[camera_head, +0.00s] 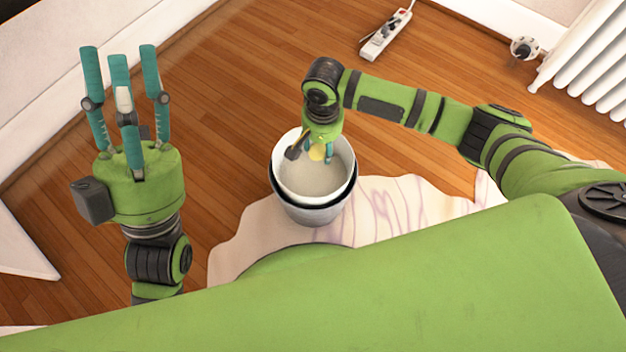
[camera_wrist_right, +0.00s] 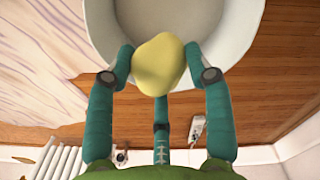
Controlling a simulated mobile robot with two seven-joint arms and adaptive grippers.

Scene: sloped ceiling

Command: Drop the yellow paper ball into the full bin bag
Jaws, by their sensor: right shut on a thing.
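The yellow paper ball (camera_head: 317,153) is held in my right gripper (camera_head: 316,146). In the right wrist view the ball (camera_wrist_right: 158,64) sits between the teal fingertips of my right gripper (camera_wrist_right: 160,58), and the fingers are shut on it. The bin (camera_head: 312,213) is a pale round bucket with a dark band and a whitish inside. My right gripper is over the bin's opening, near its far side. In the right wrist view the bin (camera_wrist_right: 226,30) lies behind the ball. Whatever the bin holds cannot be made out. My left gripper (camera_head: 120,58) is open and empty, fingers up.
The bin stands by a pale veined rug (camera_head: 400,200) on the wooden floor (camera_head: 240,75). A power strip (camera_head: 386,36) lies at the back, and a white radiator (camera_head: 588,55) stands at the right. The floor left of the bin is clear.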

